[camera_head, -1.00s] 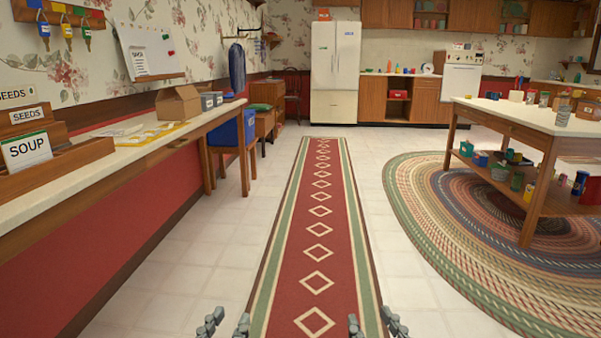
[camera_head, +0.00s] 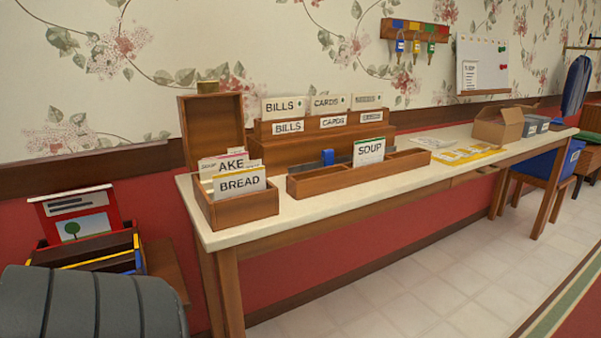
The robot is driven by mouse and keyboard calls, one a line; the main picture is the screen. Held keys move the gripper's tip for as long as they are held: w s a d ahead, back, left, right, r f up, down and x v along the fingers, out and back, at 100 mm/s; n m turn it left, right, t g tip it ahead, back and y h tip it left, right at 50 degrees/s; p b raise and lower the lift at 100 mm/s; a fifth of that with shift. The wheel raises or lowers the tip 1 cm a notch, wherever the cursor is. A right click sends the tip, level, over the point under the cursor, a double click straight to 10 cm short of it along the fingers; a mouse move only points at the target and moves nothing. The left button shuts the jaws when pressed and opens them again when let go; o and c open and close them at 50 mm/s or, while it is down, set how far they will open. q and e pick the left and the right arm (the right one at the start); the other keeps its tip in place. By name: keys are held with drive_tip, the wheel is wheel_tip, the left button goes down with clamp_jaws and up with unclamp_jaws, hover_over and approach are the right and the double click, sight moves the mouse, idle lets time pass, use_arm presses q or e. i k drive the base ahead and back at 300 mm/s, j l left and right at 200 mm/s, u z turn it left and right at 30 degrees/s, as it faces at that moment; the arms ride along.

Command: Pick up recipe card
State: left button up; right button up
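Recipe-like cards stand in two wooden holders on the long table (camera_head: 440,178). An open wooden box (camera_head: 240,206) with a raised lid holds a card labelled BREAD (camera_head: 241,183) in front and a card reading AKE (camera_head: 226,164), partly hidden, behind it. A card labelled SOUP (camera_head: 369,152) stands upright in a low divided wooden tray (camera_head: 345,180) to the right of the box. Neither gripper shows in the head view now.
A tiered wooden sorter (camera_head: 310,148) labelled BILLS and CARDS stands behind the tray. Papers, a yellow mat (camera_head: 467,155) and a cardboard box (camera_head: 497,126) lie farther right. A dark ribbed rounded thing (camera_head: 95,305) fills the lower left. Floor is clear before the table.

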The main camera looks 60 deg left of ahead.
sight(369, 152)
drive_tip(key=u, duration=1.65)
